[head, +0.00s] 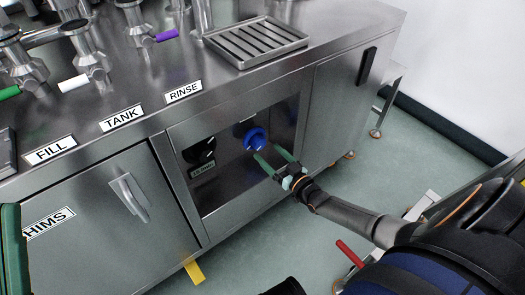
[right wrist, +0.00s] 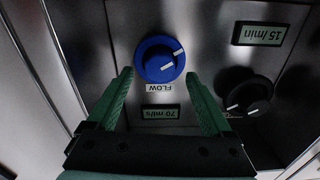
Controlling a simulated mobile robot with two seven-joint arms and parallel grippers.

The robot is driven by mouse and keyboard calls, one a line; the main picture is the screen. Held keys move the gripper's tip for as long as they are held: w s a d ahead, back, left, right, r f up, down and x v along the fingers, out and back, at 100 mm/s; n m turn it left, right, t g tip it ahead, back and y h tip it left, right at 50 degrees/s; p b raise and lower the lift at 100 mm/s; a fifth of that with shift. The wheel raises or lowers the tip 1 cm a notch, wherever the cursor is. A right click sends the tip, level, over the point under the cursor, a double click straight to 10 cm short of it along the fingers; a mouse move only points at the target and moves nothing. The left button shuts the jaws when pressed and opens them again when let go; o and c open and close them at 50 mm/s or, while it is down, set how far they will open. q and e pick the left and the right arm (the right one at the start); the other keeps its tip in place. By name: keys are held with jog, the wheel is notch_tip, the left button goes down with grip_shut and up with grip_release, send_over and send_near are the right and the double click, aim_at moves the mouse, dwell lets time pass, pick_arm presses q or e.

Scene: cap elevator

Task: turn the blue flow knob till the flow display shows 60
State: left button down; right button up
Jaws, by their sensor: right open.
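The blue flow knob (head: 255,138) is on the recessed panel of the steel cabinet, and it also shows in the right wrist view (right wrist: 157,60) with a white pointer line. The FLOW label beside it appears upside down there. The flow display (right wrist: 160,112) reads 70 ml/s, also upside down. My right gripper (head: 265,152) is open, its green fingers pointing at the knob. A green part at the left edge looks like my left gripper (head: 11,250), mostly cut off.
A black knob (head: 199,152) sits left of the blue one, with its own display (right wrist: 262,34) reading 15 /min. A cabinet door handle (head: 130,197) sticks out at the left. Valves with coloured handles and a slotted tray (head: 256,40) are on the counter.

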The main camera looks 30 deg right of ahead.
aim_at(261, 146)
pick_arm(q)
jog(key=shift+w+d+f+b, duration=0.15)
jog(key=shift+f+b, duration=0.2)
jog(key=shift+f, duration=0.25)
jog(key=shift+s+d+f+b, duration=0.1)
jog(key=shift+f+b, duration=0.2)
jog(key=shift+f, duration=0.3)
pick_arm(e)
jog(key=shift+w+a, duration=0.2)
jog(key=shift+w, duration=1.95)
jog(key=shift+c, duration=0.2)
pick_arm(q)
jog(key=shift+a+r, duration=0.1)
pick_arm(e)
grip_shut()
